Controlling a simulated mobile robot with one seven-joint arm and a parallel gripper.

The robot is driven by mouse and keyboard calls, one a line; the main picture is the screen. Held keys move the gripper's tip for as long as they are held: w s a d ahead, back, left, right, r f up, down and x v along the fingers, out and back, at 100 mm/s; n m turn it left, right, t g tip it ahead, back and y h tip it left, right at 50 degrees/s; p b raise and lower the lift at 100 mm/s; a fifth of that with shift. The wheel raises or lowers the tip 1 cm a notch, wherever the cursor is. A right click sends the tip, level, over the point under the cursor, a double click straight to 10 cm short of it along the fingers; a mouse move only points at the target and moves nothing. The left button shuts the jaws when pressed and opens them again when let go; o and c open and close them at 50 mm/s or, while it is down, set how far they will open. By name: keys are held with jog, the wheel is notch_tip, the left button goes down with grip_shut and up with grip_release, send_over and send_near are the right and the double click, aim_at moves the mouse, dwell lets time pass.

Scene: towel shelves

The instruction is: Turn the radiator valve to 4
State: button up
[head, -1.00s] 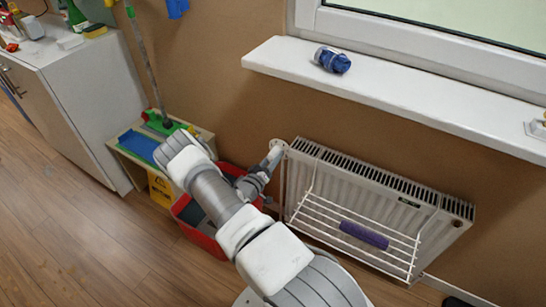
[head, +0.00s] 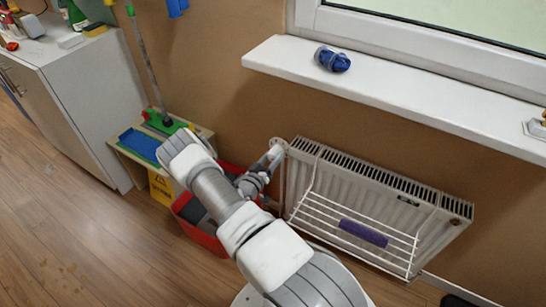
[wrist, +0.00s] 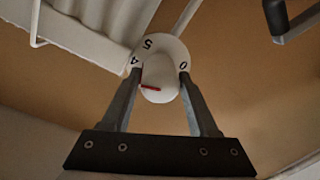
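The radiator valve (head: 279,146) is at the top left corner of the radiator in the head view, mostly covered by my gripper (head: 270,158). In the wrist view, its white knob (wrist: 160,78) carries a red pointer line, and the pale dial behind it shows 4, 5 and 0. The red line points left, a little below the 4; other marks are hidden. My gripper (wrist: 161,76) has one finger on each side of the knob, and both appear to touch it.
The white radiator (head: 370,185) has a wire rack (head: 330,222) with a purple rolled towel (head: 363,233). A red bin (head: 200,232) stands below my arm. The white windowsill (head: 400,92) above holds a blue rolled item (head: 332,60).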

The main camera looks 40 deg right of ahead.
jog(key=o, duration=0.3)
jog(key=p+v, duration=0.2)
jog(key=v, duration=1.5)
jog(key=shift+p, duration=0.3)
jog(key=shift+s+a, duration=0.15)
